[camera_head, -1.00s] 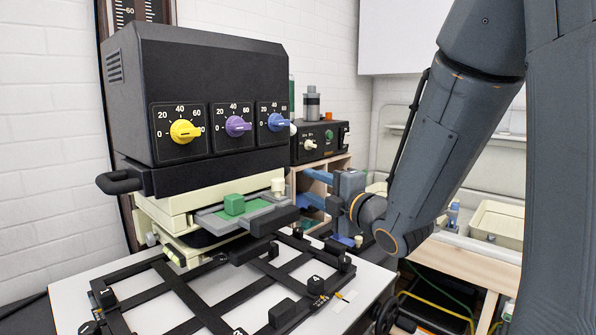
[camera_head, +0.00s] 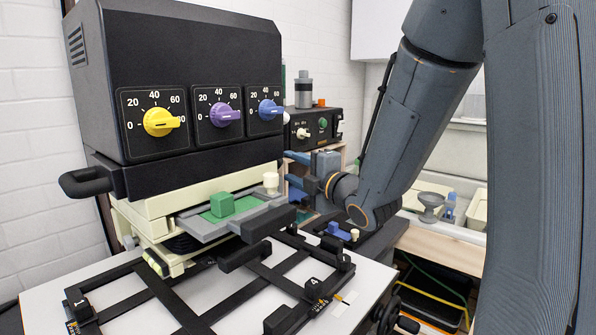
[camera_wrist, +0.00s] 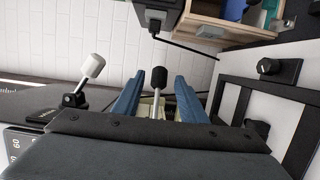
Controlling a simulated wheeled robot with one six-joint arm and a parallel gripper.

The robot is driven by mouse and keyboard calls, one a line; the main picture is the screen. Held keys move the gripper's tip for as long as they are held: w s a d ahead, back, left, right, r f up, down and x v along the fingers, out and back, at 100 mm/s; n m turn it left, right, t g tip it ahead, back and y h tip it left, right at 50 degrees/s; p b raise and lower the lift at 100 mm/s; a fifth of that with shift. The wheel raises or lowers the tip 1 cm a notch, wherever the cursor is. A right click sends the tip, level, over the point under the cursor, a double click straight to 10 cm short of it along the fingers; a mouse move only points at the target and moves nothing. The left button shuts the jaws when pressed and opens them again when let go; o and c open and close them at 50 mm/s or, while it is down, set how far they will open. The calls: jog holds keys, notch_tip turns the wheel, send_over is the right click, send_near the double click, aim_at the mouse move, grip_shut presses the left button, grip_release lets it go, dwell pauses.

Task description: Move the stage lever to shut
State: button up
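A lever with a black knob (camera_wrist: 158,78) on a pale metal rod stands between my gripper's two blue fingers in the wrist view. I take it for the stage lever; the head view does not show it clearly. My gripper (camera_wrist: 160,92) is open, with a finger on each side of the rod and visible gaps. In the head view, my gripper (camera_head: 291,170) is at the right side of the enlarger (camera_head: 200,60), level with the stage's far right corner. The stage has a grey carrier (camera_head: 190,225) with a green block (camera_head: 222,205).
A second lever with a white knob (camera_wrist: 93,65) stands left of my fingers. A cream peg (camera_head: 271,182) is close by on the stage. The black easel frame (camera_head: 190,318) lies below. A black control box (camera_head: 315,128) stands behind.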

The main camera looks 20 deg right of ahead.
aim_at(282, 163)
jog(key=shift+x, duration=2.55)
jog(key=shift+w, duration=0.1)
jog(key=shift+w+a+b, duration=0.1)
jog(key=shift+w+b, duration=0.05)
jog(key=shift+b, duration=0.15)
